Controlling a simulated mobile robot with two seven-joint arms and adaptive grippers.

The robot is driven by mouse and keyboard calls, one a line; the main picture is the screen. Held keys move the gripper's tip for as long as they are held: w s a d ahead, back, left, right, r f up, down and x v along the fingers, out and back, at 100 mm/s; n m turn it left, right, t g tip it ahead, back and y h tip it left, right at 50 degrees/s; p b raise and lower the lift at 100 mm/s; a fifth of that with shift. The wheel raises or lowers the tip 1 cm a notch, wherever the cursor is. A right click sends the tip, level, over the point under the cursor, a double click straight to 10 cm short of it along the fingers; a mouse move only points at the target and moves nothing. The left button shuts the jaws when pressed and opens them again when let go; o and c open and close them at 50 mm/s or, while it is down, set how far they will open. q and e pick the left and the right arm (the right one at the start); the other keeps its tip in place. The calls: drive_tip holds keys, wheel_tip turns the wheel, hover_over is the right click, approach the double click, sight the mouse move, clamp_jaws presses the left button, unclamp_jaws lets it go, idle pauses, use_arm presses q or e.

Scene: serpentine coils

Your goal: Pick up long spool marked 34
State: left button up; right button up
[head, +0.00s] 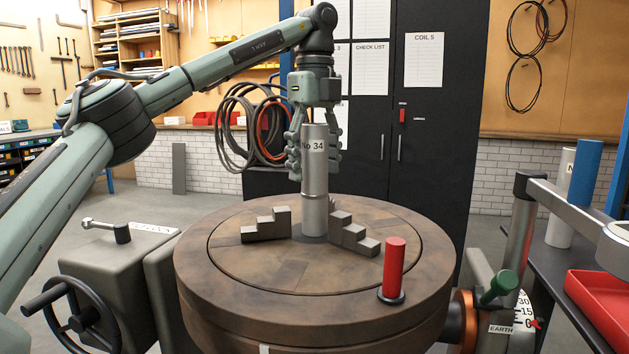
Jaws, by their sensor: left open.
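My right gripper is not in view.
Grey stepped blocks (268,226) stand left of the spool, and similar stepped blocks (352,234) stand right of it. A red peg (394,268) stands at the table's front right.

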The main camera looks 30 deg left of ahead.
use_arm(q)
drive_tip(key=shift+f, duration=0.95)
drive_tip(key=shift+c, duration=0.2)
drive_tip(key=shift+r, duration=0.1)
clamp_jaws()
